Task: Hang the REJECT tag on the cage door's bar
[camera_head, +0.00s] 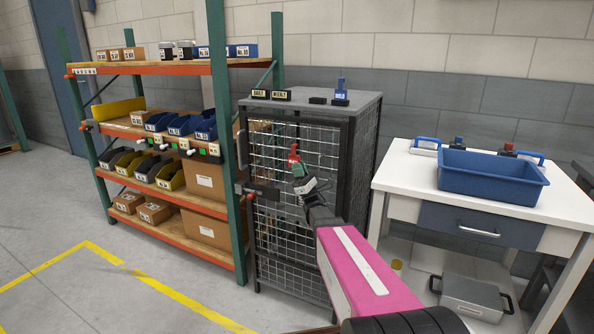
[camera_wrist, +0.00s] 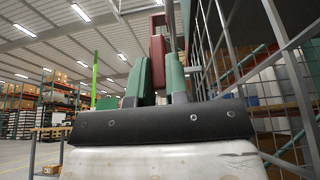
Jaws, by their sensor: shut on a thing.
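The red tag (camera_head: 293,153) is upright at the tip of my gripper (camera_head: 297,169), in front of the cage's mesh front. In the wrist view the red tag (camera_wrist: 158,58) stands between the green fingers of my gripper (camera_wrist: 157,78), which are shut on it. Its lettering cannot be read. The wire-mesh cage (camera_head: 351,135) has a dark frame, and a dark horizontal bar (camera_head: 262,190) shows on its front, left of my gripper. In the wrist view the cage mesh (camera_wrist: 289,85) rises close on the right. I cannot tell whether the tag touches the cage.
Signs reading DAILY (camera_head: 259,93) and WEEKLY (camera_head: 281,95), a black block (camera_head: 318,100) and a blue tag on a stand (camera_head: 341,90) are on the cage top. A shelf rack (camera_head: 150,68) stands left; a white table (camera_head: 400,177) with a blue bin (camera_head: 490,183) stands right.

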